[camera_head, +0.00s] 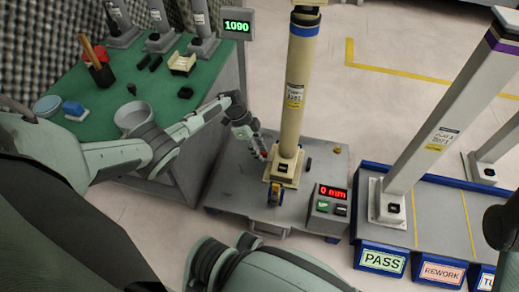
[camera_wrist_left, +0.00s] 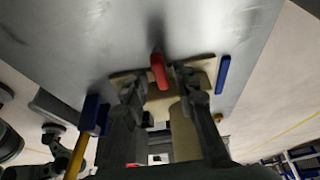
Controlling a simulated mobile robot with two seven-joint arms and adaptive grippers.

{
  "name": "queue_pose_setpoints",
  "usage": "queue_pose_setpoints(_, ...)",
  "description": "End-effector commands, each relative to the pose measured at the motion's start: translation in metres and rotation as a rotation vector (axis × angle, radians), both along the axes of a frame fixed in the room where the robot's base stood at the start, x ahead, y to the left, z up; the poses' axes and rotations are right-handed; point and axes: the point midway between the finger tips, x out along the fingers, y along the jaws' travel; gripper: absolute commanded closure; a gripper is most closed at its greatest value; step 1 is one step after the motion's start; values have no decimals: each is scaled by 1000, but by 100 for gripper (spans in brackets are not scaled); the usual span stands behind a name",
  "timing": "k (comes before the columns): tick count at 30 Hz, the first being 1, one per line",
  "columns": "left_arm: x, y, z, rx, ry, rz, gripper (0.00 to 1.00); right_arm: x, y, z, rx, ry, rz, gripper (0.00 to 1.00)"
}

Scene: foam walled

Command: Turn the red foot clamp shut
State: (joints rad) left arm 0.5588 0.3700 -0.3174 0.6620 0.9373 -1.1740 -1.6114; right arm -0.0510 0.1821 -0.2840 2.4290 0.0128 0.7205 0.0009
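The red foot clamp (camera_wrist_left: 158,72) shows in the left wrist view as a short red lever at the edge of the tan foot plate (camera_wrist_left: 160,105). My left gripper (camera_wrist_left: 158,84) has its two dark fingers apart, one on each side of the red lever. I see a gap on both sides, and contact is not clear. In the head view my left gripper (camera_head: 262,152) is beside the foot of the tan column (camera_head: 292,110), on its left, and mostly hides the red clamp. My right gripper is not identifiable in either view.
A box with a red "0 mm" display (camera_head: 330,200) stands right of the column on the grey platform (camera_head: 235,185). A green-topped bench (camera_head: 110,95) is left; a blue-edged rack (camera_head: 440,230) is right.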

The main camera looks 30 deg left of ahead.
Motion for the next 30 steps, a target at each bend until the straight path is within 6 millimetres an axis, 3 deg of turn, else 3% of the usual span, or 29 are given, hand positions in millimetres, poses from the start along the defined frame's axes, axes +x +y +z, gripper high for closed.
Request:
queue_pose_setpoints(11, 1, 3, 5, 0, -3, 2, 67, -1, 0, 1, 0, -5, 2, 19)
queue_pose_setpoints(24, -5, 26, 63, -1, -2, 2, 67, -1, 0, 0, 1, -2, 0, 19)
queue_pose_setpoints(30, -7, 28, 70, -1, 0, 1, 67, 0, 0, 0, 0, -1, 0, 19)
